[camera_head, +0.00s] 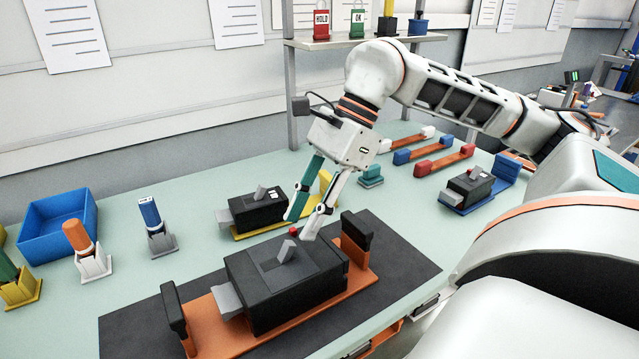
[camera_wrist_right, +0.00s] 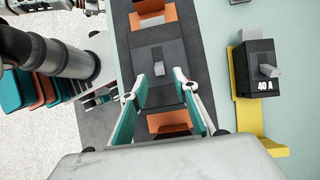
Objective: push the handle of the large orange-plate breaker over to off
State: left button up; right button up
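The large black breaker (camera_head: 262,293) sits on an orange plate (camera_head: 215,328) on a dark mat. Its short grey handle (camera_head: 287,251) stands up from the top face, and a small red part (camera_head: 293,231) lies beyond it. My right gripper (camera_head: 298,224) is open and empty, fingers pointing down above the far right end of the breaker. In the right wrist view the gripper (camera_wrist_right: 162,92) has its fingers spread either side of the breaker's near end, and the handle (camera_wrist_right: 157,67) lies ahead between them, apparently untouched. My left gripper is not in view.
A smaller black breaker on a yellow plate (camera_head: 266,228) stands behind the large one; its 40 A label (camera_wrist_right: 265,85) shows in the wrist view. Another small breaker (camera_head: 470,185) is at the right. A blue bin (camera_head: 60,228) and several coloured devices stand at left.

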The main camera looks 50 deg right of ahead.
jog(key=w+v, duration=0.1)
jog(key=v, duration=0.6)
jog(key=shift+s+r, duration=0.25)
jog(key=shift+s, duration=0.3)
jog(key=shift+d, duration=0.1)
